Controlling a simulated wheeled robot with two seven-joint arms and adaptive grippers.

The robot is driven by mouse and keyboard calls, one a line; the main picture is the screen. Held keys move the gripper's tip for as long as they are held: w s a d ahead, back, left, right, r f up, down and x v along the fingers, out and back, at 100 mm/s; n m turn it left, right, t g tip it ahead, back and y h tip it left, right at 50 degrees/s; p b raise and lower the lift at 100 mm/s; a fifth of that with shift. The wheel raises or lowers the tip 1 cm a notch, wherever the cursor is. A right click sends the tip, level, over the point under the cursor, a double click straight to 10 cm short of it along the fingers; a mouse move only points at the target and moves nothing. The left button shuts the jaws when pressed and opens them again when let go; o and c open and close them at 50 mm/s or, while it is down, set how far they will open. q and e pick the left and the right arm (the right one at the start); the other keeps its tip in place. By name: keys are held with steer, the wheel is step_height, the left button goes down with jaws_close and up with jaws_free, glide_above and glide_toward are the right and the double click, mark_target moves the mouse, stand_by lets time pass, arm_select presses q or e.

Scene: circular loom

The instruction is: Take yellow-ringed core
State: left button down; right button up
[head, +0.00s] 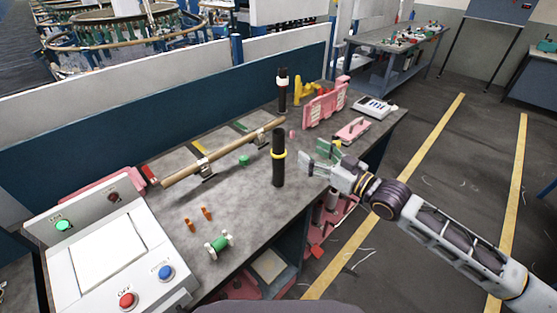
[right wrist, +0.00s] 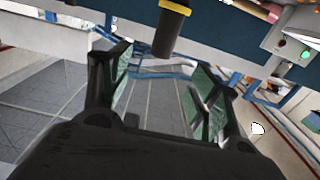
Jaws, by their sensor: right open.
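The yellow-ringed core (head: 278,172) is a dark upright cylinder with a yellow band near its upper part, standing on the grey table near its front edge. It also shows in the right wrist view (right wrist: 168,36), at the top middle, beyond the fingers and in line with the gap. My right gripper (head: 313,160) is open and empty, just right of the core and apart from it. In the right wrist view my right gripper (right wrist: 161,82) has its green-padded fingers spread wide. My left gripper is not in view.
A second dark core (head: 282,98) with a white and red band stands farther back. A wooden rod (head: 225,150) lies in brackets behind the yellow-ringed core. A green spool (head: 219,244) and a control panel (head: 110,250) are at left. Pink parts (head: 325,103) stand at the back right.

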mark_target(284, 138)
steer(key=shift+p+x, duration=0.65)
steer(key=shift+x, duration=3.65)
steer(key=shift+p+x, duration=0.6)
steer(key=shift+x, duration=2)
steer(key=shift+s+a, duration=0.15)
steer(key=shift+s, duration=0.05)
jaws_close()
